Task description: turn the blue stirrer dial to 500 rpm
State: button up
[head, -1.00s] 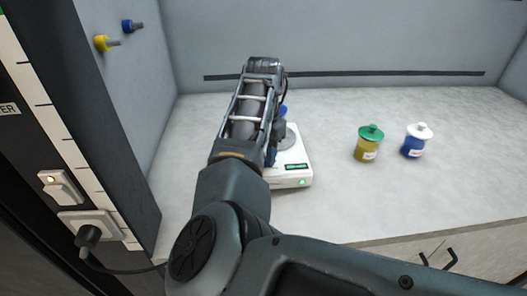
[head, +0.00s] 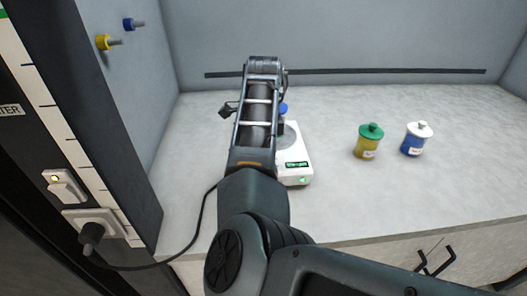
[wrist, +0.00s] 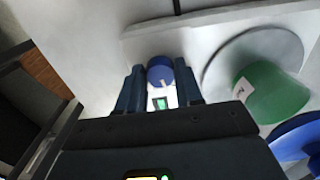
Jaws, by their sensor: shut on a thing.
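The blue stirrer dial (wrist: 160,72) sits between the two dark fingers of my gripper (wrist: 159,78) in the wrist view, and my gripper is shut on it. A pale mark shows on the dial's near edge. The dial belongs to the white stirrer (head: 297,148), which has a green lit display (head: 297,164) on its front; the display also shows between the fingers in the wrist view (wrist: 160,103). Its digits are too small to read. In the head view my arm hides the dial, my fingertips and the stirrer's left part.
A yellow jar with green lid (head: 367,141) and a blue jar with white lid (head: 416,139) stand to the right. A black cable (head: 205,215) runs from the wall plug.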

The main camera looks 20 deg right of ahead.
jog(key=m, duration=0.4)
jog(key=shift+m+b, duration=0.45)
jog(key=shift+m, duration=1.45)
jog(key=o, duration=1)
jog(key=shift+o, duration=0.2)
jog(key=shift+r, duration=0.1)
notch_tip(320, 180, up, 8)
jog(key=shift+d+f+b, duration=0.1)
jog(key=shift+f+b, duration=0.05)
jog(key=shift+b, duration=0.45)
